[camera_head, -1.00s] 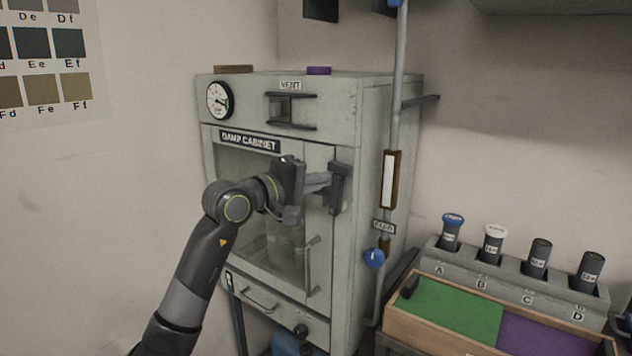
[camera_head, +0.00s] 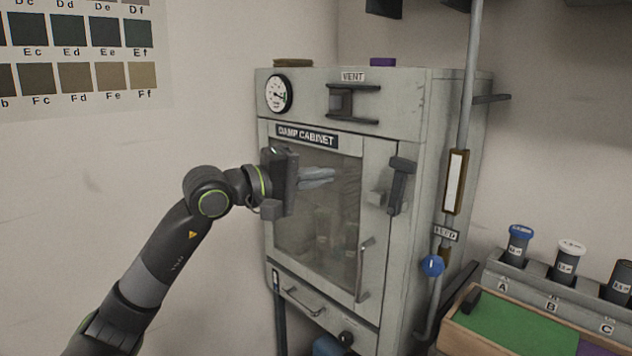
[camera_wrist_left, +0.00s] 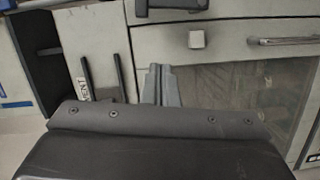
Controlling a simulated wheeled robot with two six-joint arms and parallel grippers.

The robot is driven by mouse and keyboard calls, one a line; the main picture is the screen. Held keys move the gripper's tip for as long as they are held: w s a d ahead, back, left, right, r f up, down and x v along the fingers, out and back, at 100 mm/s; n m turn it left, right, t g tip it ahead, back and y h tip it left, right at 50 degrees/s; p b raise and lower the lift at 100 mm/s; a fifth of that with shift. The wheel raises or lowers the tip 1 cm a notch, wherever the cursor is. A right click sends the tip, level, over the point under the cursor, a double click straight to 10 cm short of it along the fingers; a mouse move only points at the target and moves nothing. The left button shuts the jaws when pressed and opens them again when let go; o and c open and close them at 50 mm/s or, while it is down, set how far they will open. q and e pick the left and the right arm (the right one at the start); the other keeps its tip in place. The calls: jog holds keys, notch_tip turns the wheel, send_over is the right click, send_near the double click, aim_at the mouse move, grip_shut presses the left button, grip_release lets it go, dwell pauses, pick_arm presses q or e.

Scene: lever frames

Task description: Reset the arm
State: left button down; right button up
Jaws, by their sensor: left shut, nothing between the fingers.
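My left arm comes in from the left in the head view. Its gripper (camera_head: 318,176) is shut and empty, in front of the glass door of the damp cabinet (camera_head: 400,260). The fingers point right, toward the dark door latch handle (camera_head: 400,186), and are apart from it. In the left wrist view the closed fingers (camera_wrist_left: 161,84) show against the cabinet front, with the door window (camera_wrist_left: 235,90) to their right. The cabinet door is closed. My right gripper is not in view.
A vertical pipe with a blue knob (camera_head: 432,266) runs along the cabinet's right side. A rack of capped bottles (camera_head: 550,285) and a wooden tray (camera_head: 470,345) with green and purple sections stand at lower right. The wall at left carries a colour chart (camera_head: 80,60).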

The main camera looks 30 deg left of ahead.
pick_arm(q)
jog(key=shift+s+a+r, duration=0.1)
jog(key=shift+s, duration=0.2)
